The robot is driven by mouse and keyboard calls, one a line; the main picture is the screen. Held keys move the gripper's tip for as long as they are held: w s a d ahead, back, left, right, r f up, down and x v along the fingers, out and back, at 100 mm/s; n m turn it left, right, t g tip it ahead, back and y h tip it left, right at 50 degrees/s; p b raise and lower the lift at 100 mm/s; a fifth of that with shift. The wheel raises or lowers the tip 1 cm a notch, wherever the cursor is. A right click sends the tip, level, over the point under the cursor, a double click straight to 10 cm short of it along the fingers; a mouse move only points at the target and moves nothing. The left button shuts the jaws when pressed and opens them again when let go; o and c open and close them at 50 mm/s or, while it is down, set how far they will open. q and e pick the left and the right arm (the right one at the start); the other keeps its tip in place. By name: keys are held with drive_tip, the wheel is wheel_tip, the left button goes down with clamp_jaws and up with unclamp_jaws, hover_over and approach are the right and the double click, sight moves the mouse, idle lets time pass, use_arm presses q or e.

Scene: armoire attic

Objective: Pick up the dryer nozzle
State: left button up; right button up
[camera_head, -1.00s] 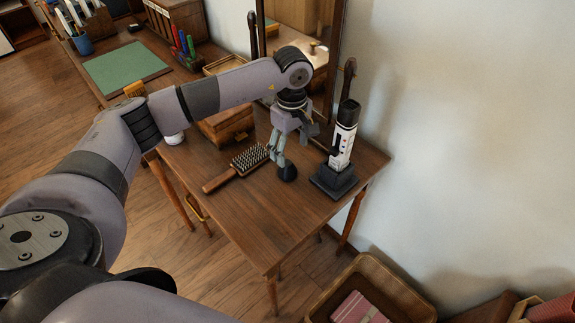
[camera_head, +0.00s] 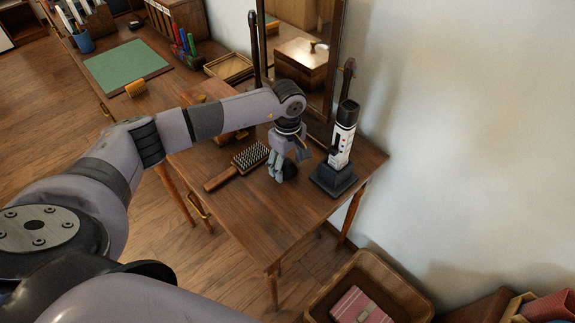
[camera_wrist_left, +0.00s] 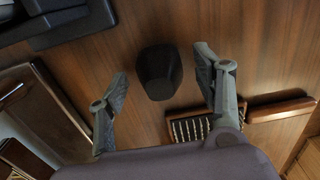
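The dryer nozzle (camera_head: 290,170) is a small black rounded piece on the wooden dressing table, partly hidden behind my left gripper (camera_head: 280,174) in the head view. In the left wrist view the nozzle (camera_wrist_left: 158,72) stands dark and clear between the spread fingertips. My left gripper (camera_wrist_left: 160,82) is open, with a finger on each side of the nozzle and visible gaps to both. It points down from above the table. My right gripper is not in view.
A hairbrush (camera_head: 238,166) lies just left of the gripper. A black-and-white device (camera_head: 344,136) stands on a dark base (camera_head: 333,180) to the right. A mirror (camera_head: 304,62) and a wooden box are behind. The table front (camera_head: 270,235) is clear.

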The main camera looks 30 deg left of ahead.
use_arm(q)
drive_tip(key=c, duration=0.9)
drive_tip(key=shift+o, duration=0.2)
drive_tip(key=shift+r, duration=0.1)
